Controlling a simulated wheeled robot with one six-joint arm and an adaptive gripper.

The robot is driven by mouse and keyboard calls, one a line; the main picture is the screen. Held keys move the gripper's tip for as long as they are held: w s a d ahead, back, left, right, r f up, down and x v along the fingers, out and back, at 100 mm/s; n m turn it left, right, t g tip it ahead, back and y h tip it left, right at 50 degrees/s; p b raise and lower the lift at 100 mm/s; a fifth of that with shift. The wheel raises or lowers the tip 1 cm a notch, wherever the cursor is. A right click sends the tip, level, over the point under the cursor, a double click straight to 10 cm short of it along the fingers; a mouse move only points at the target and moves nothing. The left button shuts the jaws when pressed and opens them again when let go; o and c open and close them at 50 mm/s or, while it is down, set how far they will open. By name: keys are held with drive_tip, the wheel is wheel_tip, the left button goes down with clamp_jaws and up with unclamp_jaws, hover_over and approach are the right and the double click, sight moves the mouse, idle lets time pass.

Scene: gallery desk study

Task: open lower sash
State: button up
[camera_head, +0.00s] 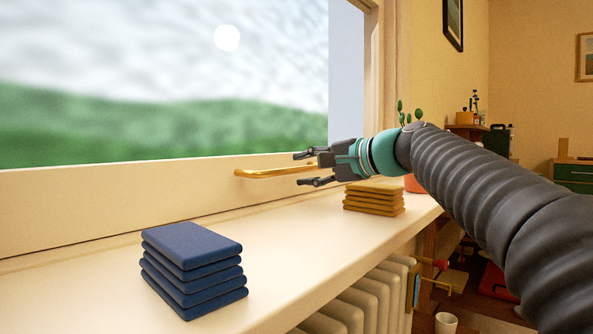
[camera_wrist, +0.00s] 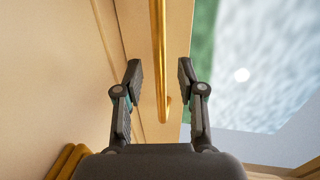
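The lower sash (camera_head: 100,198) is a cream window frame with a wide bottom rail. The rail sits down along the sill, with a thin dark line beneath it. A gold bar handle (camera_head: 262,172) runs along the rail; it also shows in the wrist view (camera_wrist: 158,35), crossing between my two fingers. My gripper (camera_head: 302,168) is open, with one finger above the handle and one below, at the handle's right part. In the wrist view, my gripper (camera_wrist: 159,70) shows a gap on both sides of the bar. Neither finger clearly touches it.
A stack of blue folded cloths (camera_head: 193,258) stands on the sill (camera_head: 290,245) at front left. A yellow folded stack (camera_head: 373,198) lies just below and right of my gripper, near an orange pot (camera_head: 413,184). A radiator (camera_head: 360,298) is under the sill.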

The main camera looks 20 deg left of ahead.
sight(299, 169)
drive_tip(key=shift+x, duration=1.55)
clamp_jaws()
